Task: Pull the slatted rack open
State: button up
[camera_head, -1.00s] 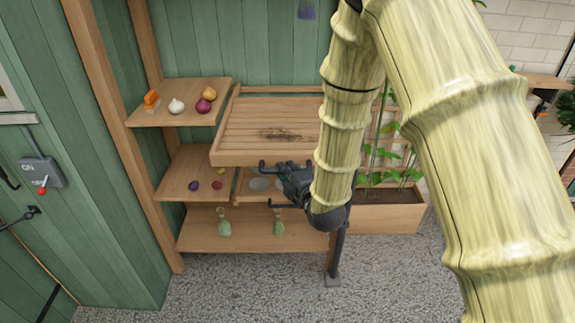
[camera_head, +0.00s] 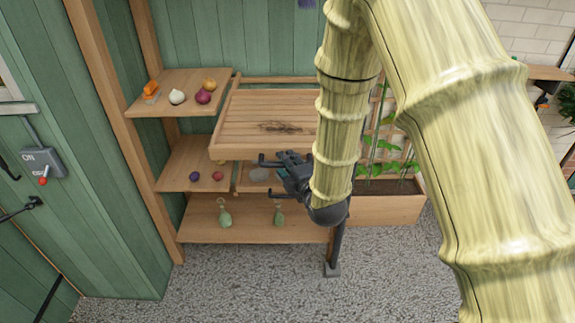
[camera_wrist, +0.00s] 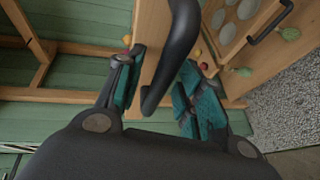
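The slatted rack (camera_head: 290,112) is a pale wooden tray with a dark patch of debris on its slats. A narrow gap shows behind its rear edge, and its front overhangs the level below. Its dark bar handle (camera_head: 264,160) is on the front board; in the wrist view the curved handle (camera_wrist: 182,45) stands large before the wooden edge. My gripper (camera_head: 282,168) is at the rack's front. In the wrist view its teal-padded fingers (camera_wrist: 163,85) are apart on either side of the handle, without clear contact. My arm hides the rack's right side.
Below the rack is a drawer with round discs (camera_wrist: 238,15) and its own dark handle (camera_wrist: 270,25). Shelves at left hold onions (camera_head: 203,96) and small vegetables. A planter (camera_head: 385,210) stands right. Gravel lies in front.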

jog(key=v, duration=1.2)
dwell(0.3)
jog(key=s+d+f+m+g+h, duration=0.15)
jog(key=s+f+m, duration=0.25)
jog(key=f, duration=0.4)
jog(key=s+d+f+m+g+h, duration=0.1)
jog(key=s+d+f+m+g, duration=0.2)
jog(key=f, duration=0.5)
jog(key=s+d+f+m+g+h, duration=0.1)
jog(key=s+d+f+m+g, duration=0.25)
jog(key=f, duration=0.45)
jog(key=s+d+f+m+g, duration=0.1)
jog(key=s+f+m+g, duration=0.1)
jog(key=s, duration=0.5)
jog(key=s+d+f+m+g+h, duration=0.1)
jog(key=s+d+f+m+g, duration=0.1)
jog(key=s+f+m, duration=0.3)
jog(key=s+d+f+m+g, duration=0.1)
jog(key=s+f+m+g, duration=0.2)
jog(key=s+f, duration=0.4)
jog(key=s+m, duration=0.1)
jog(key=s, duration=0.3)
jog(key=shift+d+f, duration=0.25)
jog(key=shift+d, duration=0.05)
